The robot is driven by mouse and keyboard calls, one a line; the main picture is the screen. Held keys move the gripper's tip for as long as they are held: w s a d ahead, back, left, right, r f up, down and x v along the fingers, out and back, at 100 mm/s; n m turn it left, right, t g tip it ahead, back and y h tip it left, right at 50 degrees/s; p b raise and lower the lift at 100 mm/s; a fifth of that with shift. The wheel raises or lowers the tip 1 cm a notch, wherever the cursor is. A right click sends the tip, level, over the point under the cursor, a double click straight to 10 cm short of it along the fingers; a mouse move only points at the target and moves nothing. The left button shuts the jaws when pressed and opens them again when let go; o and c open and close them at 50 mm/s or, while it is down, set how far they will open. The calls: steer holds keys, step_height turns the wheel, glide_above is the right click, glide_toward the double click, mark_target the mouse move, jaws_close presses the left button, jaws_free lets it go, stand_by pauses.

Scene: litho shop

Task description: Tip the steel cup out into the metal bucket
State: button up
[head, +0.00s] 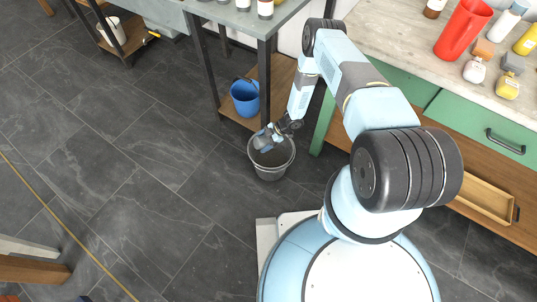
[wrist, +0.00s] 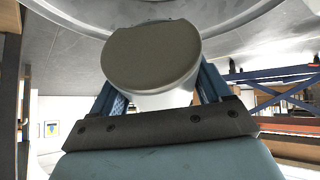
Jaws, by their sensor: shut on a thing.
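The metal bucket (head: 270,173) stands on the dark floor tiles in the head view, left of my base. My gripper (head: 266,138) is low over the bucket's far rim, at the end of my outstretched arm. In the wrist view, my gripper (wrist: 160,95) is shut on the steel cup (wrist: 166,99), with a finger on each side. The cup's round grey-brown end faces the camera; I cannot tell whether this is its base or its filled mouth. The bucket's curved rim (wrist: 245,22) shows behind it. In the head view the cup is too small to make out clearly.
A blue bucket (head: 246,97) stands on the low wooden shelf behind the metal bucket. The green workbench (head: 405,90), with a red jug (head: 463,30) and several bottles, is at the right. Floor left of the bucket is clear.

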mark_target(258, 147)
steer(key=shift+s+a+f+t+h, duration=0.1)
steer(key=shift+a+f+t+h, duration=0.2)
steer(key=shift+h, duration=0.35)
steer(key=shift+s+a+f+t+h, duration=0.1)
steer(key=shift+a+h, duration=0.25)
steer(key=shift+h, duration=0.3)
steer(key=shift+s+a+f+t+h+b, duration=0.25)
steer(key=shift+f+h+b, duration=0.2)
steer(key=shift+h, duration=0.4)
steer(key=shift+s+a+f+t+h+b, duration=0.2)
steer(key=shift+f+h+b, duration=0.25)
steer(key=shift+h, duration=0.4)
